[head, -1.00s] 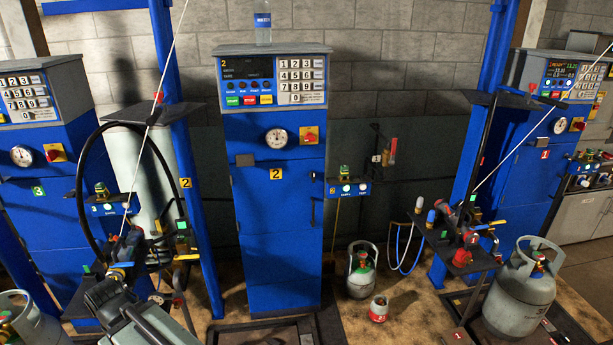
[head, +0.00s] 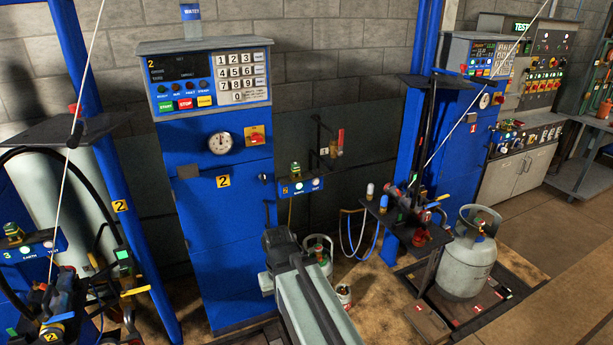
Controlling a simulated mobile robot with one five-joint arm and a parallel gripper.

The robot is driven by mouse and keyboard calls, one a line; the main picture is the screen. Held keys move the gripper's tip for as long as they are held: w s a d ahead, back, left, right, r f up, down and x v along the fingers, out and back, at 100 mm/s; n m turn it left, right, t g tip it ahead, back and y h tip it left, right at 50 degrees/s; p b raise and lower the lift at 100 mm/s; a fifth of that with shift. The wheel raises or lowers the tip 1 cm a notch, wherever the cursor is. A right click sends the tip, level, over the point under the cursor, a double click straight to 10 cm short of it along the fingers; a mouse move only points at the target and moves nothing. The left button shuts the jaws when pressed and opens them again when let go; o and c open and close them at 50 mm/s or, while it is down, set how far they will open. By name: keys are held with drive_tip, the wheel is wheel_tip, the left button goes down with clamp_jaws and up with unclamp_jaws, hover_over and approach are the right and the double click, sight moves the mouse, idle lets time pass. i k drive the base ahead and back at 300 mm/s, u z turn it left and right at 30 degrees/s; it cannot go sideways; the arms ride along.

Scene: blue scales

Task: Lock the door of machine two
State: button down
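Machine two (head: 225,245) is the tall blue cabinet left of centre, with a keypad panel on top. Its blue door (head: 235,215) bears a yellow label "2" (head: 223,182) and looks closed. A dark door handle (head: 267,212) is at the door's right edge; whether it is locked cannot be told. A red and yellow rotary switch (head: 255,134) and a round gauge (head: 220,143) sit above the door. The dark end of my arm, with my gripper (head: 281,240), is in front of the cabinet's lower right. Its fingers cannot be made out.
A gas cylinder (head: 466,255) stands on a platform at right, near machine one (head: 450,130). A small cylinder (head: 318,255) is partly behind my arm. A blue post (head: 120,190) and cluttered stand (head: 65,305) are at left. Floor is open at far right.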

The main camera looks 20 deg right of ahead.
sight(262, 176)
drive_tip(key=z, duration=0.15)
drive_tip(key=k, duration=0.65)
drive_tip(key=u, duration=0.3)
drive_tip(key=i, duration=0.95)
drive_tip(key=u, duration=0.65)
drive_tip(key=i, duration=0.65)
drive_tip(key=u, duration=0.05)
